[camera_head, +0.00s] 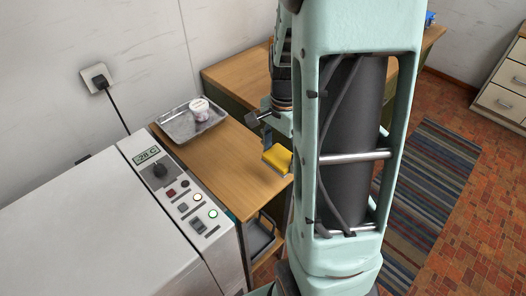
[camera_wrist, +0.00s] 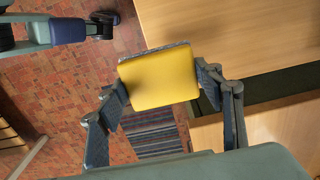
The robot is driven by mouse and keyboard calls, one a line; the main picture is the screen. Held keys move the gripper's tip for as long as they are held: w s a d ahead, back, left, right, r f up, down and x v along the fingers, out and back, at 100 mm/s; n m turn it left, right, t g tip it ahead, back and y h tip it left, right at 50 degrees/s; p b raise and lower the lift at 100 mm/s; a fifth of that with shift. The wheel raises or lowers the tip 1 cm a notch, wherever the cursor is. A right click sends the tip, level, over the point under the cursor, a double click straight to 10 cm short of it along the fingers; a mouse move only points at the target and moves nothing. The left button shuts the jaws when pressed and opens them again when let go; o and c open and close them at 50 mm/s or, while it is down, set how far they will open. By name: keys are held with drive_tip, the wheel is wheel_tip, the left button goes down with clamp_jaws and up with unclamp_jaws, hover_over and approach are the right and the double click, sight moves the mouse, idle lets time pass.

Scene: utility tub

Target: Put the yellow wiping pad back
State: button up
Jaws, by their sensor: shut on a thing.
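The yellow wiping pad (camera_wrist: 158,80) is a flat yellow block with a greyish edge along its far side. My gripper (camera_wrist: 162,88) is shut on it, with one finger at each side of the pad in the wrist view. In the head view the pad (camera_head: 277,158) shows beside my arm, in front of the small wooden table (camera_head: 232,170). The gripper is partly hidden by my arm there. The pad looks held in the air near the table's right edge; its exact height I cannot tell.
A metal tray (camera_head: 178,128) with a small white tub (camera_head: 199,109) stands on the small table. A white machine (camera_head: 90,240) with a control panel stands at the left. A larger wooden desk (camera_head: 237,74) is behind. A striped rug (camera_head: 425,190) lies on the brick floor.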

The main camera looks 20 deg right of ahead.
sight(271, 154)
drive_tip(key=w+f+b, duration=0.2)
drive_tip(key=w+f, duration=0.1)
drive_tip(key=w+f+b, duration=0.2)
drive_tip(key=w+f, duration=0.1)
drive_tip(key=shift+w+d+f, duration=0.1)
drive_tip(key=shift+d+f, duration=0.05)
drive_tip(key=shift+f, duration=0.15)
drive_tip(key=shift+w+f+b, duration=0.15)
drive_tip(key=shift+f+b, duration=1.1)
drive_tip(key=shift+f, duration=0.3)
drive_tip(key=shift+f, duration=0.15)
drive_tip(key=o, duration=1)
wheel_tip(271, 154, up, 12)
drive_tip(key=shift+r+p, duration=0.2)
drive_tip(key=shift+p, duration=0.2)
